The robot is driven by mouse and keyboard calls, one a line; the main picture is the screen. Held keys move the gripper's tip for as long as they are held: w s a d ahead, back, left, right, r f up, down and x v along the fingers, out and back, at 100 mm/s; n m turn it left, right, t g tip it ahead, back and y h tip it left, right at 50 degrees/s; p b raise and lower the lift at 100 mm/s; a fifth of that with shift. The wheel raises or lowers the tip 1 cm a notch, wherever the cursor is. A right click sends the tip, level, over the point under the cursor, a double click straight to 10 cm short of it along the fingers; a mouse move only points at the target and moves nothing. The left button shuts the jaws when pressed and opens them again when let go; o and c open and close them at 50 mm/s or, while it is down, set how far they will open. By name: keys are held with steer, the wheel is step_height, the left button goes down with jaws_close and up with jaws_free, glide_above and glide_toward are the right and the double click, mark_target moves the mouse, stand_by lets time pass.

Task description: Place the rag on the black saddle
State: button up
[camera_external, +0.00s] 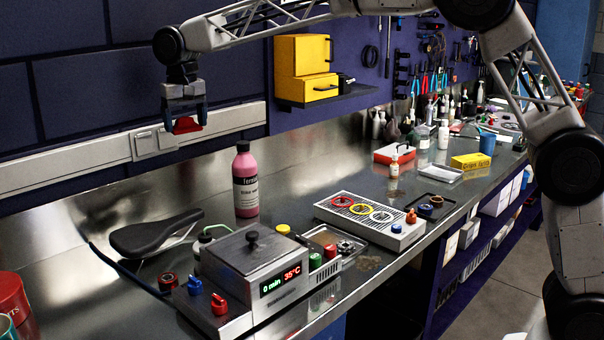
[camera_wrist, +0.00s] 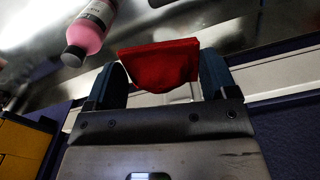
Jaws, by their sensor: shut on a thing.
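My gripper (camera_external: 184,117) is shut on the red rag (camera_external: 186,126) and holds it high above the bench, near the back wall. In the wrist view the rag (camera_wrist: 160,66) is folded and pinched between the two fingers. The black saddle (camera_external: 155,235) lies on the steel bench at the left in the external view, lower than the rag and apart from it. Its top is bare. In the wrist view a dark shape at the top edge may be part of the saddle, but I cannot tell.
A pink bottle (camera_external: 245,180) stands right of the saddle and also shows in the wrist view (camera_wrist: 90,30). A steel heated box (camera_external: 252,268) with a display sits in front. A red tin (camera_external: 14,305) is at the lower left. Yellow boxes (camera_external: 302,68) sit on a wall shelf.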

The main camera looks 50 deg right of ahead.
steer(key=a+n, duration=0.2)
steer(key=a, duration=0.7)
glide_above(162, 226)
step_height(162, 226, down, 11)
steer(key=shift+w+f, duration=0.1)
steer(key=shift+f, duration=0.4)
steer(key=shift+f, duration=2.5)
steer(key=shift+f, duration=0.1)
steer(key=shift+f, duration=2.35)
steer(key=shift+f, duration=0.1)
